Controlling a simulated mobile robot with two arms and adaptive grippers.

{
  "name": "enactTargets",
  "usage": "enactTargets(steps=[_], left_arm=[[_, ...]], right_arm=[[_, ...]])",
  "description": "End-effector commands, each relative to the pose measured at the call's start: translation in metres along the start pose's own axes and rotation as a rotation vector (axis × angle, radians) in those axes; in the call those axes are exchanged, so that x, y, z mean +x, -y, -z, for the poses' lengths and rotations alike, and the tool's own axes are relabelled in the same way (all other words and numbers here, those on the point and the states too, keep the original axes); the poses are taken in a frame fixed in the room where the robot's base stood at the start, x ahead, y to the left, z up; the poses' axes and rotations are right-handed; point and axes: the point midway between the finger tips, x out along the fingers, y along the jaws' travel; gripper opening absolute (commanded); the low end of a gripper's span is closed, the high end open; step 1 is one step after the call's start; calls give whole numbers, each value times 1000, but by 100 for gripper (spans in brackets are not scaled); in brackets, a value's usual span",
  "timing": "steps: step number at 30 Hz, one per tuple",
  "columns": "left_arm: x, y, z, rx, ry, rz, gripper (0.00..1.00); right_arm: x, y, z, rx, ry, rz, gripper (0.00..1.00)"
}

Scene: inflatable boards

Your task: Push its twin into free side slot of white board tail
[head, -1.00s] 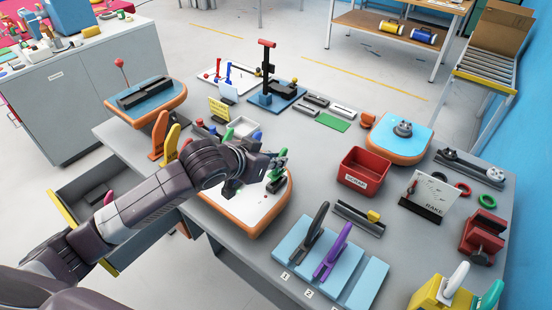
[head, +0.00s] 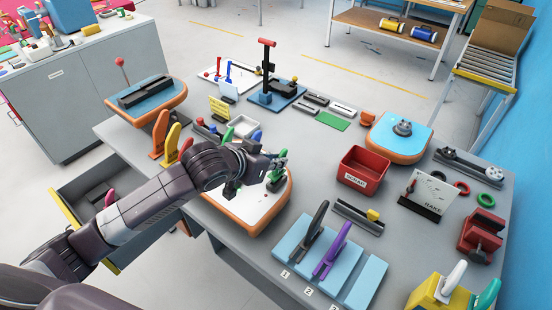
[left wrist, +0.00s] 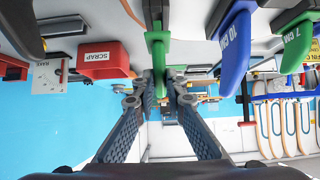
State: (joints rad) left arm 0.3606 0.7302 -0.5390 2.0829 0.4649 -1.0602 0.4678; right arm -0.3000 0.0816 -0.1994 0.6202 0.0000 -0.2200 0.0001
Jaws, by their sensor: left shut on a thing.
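The white board tail (head: 246,206), with an orange rim, lies at the table's near edge, partly covered by my left arm. My left gripper (head: 281,158) is over its far right part. In the left wrist view, my left gripper (left wrist: 159,90) is closed around a green fin-like piece (left wrist: 157,48) that stands between the fingertips. A dark part (head: 276,184) shows on the board just below the gripper. The board's side slots cannot be made out. My right gripper is not in view.
A red scrap bin (head: 362,171) stands right of the gripper. A blue rack (head: 318,262) holds a black and a purple fin. Orange and yellow fins (head: 172,139) stand left of my arm. A blue-topped board (head: 397,142) lies at the far right.

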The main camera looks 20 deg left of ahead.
Motion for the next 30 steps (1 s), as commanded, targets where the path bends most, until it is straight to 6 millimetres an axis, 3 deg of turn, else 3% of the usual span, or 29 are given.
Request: enactTargets(steps=[30], left_arm=[[16,0,-22,-1,3,0,0]], right_arm=[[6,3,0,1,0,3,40]])
